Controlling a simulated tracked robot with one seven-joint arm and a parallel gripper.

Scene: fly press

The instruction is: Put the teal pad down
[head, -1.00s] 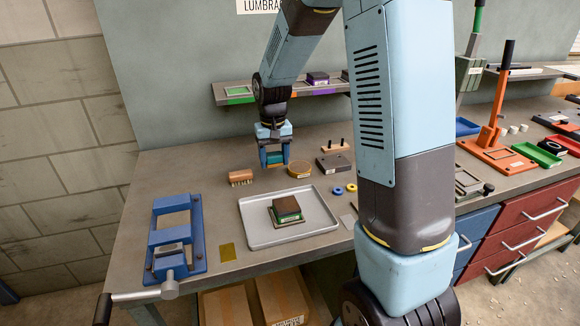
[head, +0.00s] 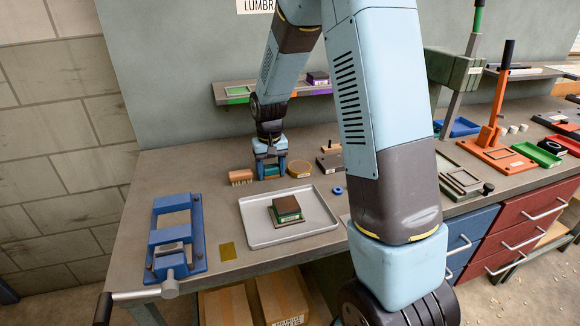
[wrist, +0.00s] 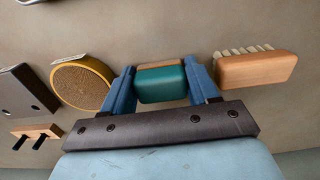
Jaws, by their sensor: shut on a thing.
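The teal pad (wrist: 161,84) is a small teal block with a tan layer along one edge. It sits between the two blue fingers of my gripper (wrist: 161,82) in the wrist view, and the fingers are shut on it. In the head view my gripper (head: 269,170) points down at the back of the bench, with the teal pad (head: 270,171) low between the fingers. The pad is at or very near the bench top; I cannot tell whether it touches.
A wooden brush (head: 241,176) is close on the left and a round yellow-rimmed tin (head: 299,169) close on the right. A grey tray (head: 254,236) with a stacked block (head: 287,208) lies in front. A blue press-like fixture (head: 176,238) stands at left. Bench between brush and tray is bare.

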